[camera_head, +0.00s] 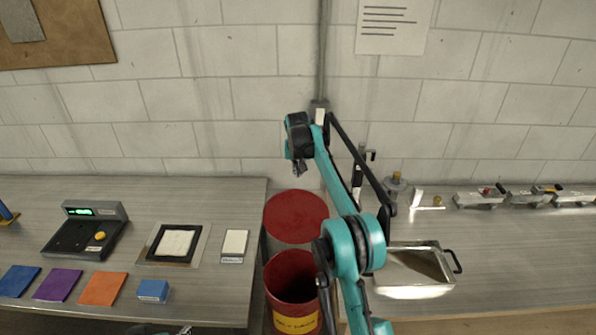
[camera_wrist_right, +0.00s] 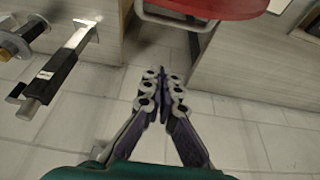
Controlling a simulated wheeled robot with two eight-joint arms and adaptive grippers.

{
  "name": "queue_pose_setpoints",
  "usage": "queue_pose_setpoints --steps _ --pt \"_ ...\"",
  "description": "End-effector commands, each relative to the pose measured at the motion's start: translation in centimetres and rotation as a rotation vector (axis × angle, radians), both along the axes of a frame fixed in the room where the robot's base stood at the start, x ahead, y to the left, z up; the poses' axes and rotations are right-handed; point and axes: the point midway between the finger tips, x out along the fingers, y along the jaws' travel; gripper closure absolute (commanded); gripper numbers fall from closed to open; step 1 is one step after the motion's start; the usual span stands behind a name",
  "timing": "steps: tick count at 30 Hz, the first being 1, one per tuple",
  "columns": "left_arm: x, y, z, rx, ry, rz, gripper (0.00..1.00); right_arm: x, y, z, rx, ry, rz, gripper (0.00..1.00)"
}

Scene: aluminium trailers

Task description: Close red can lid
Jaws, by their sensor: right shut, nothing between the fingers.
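The red can (camera_head: 292,288) stands in the gap between two tables, with a yellow label on its front. Its red lid (camera_head: 296,216) is raised open behind the mouth, against the wall side. My right gripper (camera_head: 300,168) is shut and empty, above and behind the lid in the head view. In the right wrist view its fingertips (camera_wrist_right: 161,76) are together, pointing at bare floor, and the lid (camera_wrist_right: 205,7) shows at the top edge. A small part of my left arm or gripper (camera_head: 180,331) shows at the bottom edge; its fingers cannot be made out.
The left table holds a scale (camera_head: 85,229), a black-framed pad (camera_head: 174,243) and several coloured squares. The right table holds a metal tray (camera_head: 412,290) and several small metal devices. A wall-side post with a black handle (camera_wrist_right: 50,77) shows in the right wrist view.

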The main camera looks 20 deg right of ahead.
Motion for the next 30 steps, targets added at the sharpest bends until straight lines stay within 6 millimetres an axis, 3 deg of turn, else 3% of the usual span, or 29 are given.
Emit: queue_pose_setpoints --steps 3,12,24,30 --pt "0.0 0.0 -0.3 0.000 0.000 0.000 0.34 0.9 -0.3 -2.5 0.000 0.000 0.000 1.00" --pt "0.0 0.0 -0.6 0.000 0.000 0.000 0.34 2.5 -0.8 -7.2 0.000 -0.001 0.000 1.00" --pt "0.0 0.0 -1.1 0.000 0.000 0.000 0.34 -0.8 0.3 -6.9 -0.001 -0.001 0.001 1.00" --pt "0.0 0.0 -1.2 0.000 0.000 0.000 0.34 -1.4 0.4 -6.9 -0.001 -0.001 0.001 1.00"
